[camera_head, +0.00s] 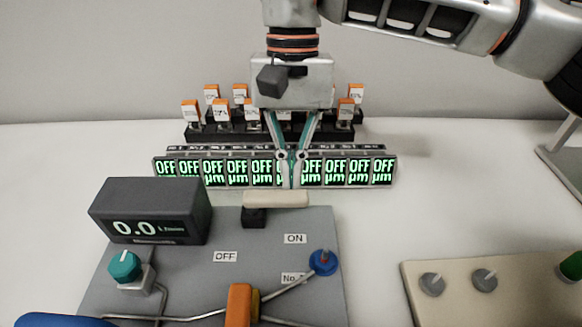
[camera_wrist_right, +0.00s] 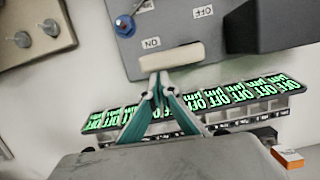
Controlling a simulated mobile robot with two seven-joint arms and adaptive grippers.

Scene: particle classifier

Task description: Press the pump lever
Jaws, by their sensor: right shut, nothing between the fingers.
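A cream lever (camera_head: 276,199), which I take to be the pump lever, sits on a black base at the back edge of a grey panel (camera_head: 290,225). Labels "ON" (camera_head: 295,239) and "OFF" (camera_head: 226,257) are on the panel in front of it. My right gripper (camera_head: 291,184) is shut and empty, pointing down just behind the lever. The right wrist view shows the lever (camera_wrist_right: 171,56) right at the fingertips (camera_wrist_right: 158,78); I cannot tell whether they touch. My left gripper is not in view.
A row of displays reading "OFF µm" (camera_head: 225,172) stands close around the fingers. Orange-capped bottles (camera_head: 191,110) are behind it. A black meter reading 0.0 (camera_head: 150,212), a teal knob (camera_head: 124,266), a blue fitting (camera_head: 323,262) and an orange handle (camera_head: 240,304) are on the panel side. A beige panel (camera_head: 455,275) lies right.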

